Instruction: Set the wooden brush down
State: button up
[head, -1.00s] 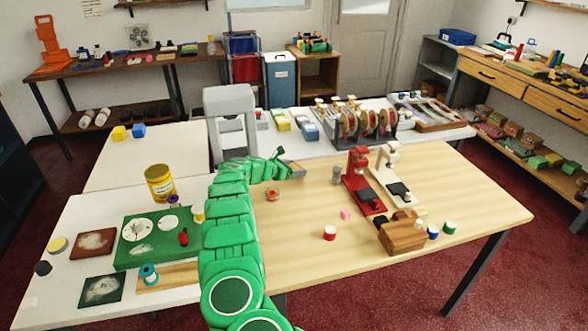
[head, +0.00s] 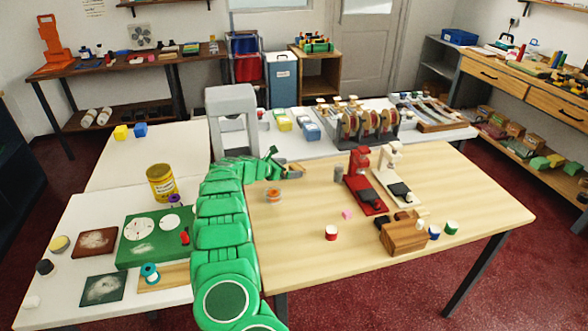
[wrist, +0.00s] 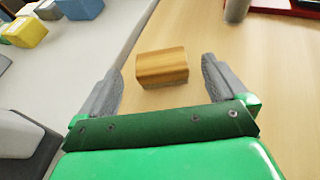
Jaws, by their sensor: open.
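The wooden brush shows in the wrist view as a brown block (wrist: 162,67) with visible grain. It appears to rest on the light wooden table (wrist: 205,30), close to its left edge. My gripper (wrist: 162,85) is open, with one grey finger on each side of the brush and clear gaps between them. The brush's underside is hidden. In the head view my gripper (head: 291,167) is low over the far left part of the wooden table (head: 300,225); the brush is small and hard to make out there.
An orange-topped jar (head: 273,195) stands just in front of my gripper. A grey cylinder (head: 338,174) and a red stand (head: 364,182) are to its right. A grey arch-shaped machine (head: 232,108) stands behind my arm. The table's front middle is mostly clear.

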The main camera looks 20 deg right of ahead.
jog(key=v, duration=0.8)
jog(key=shift+a+r, duration=0.15)
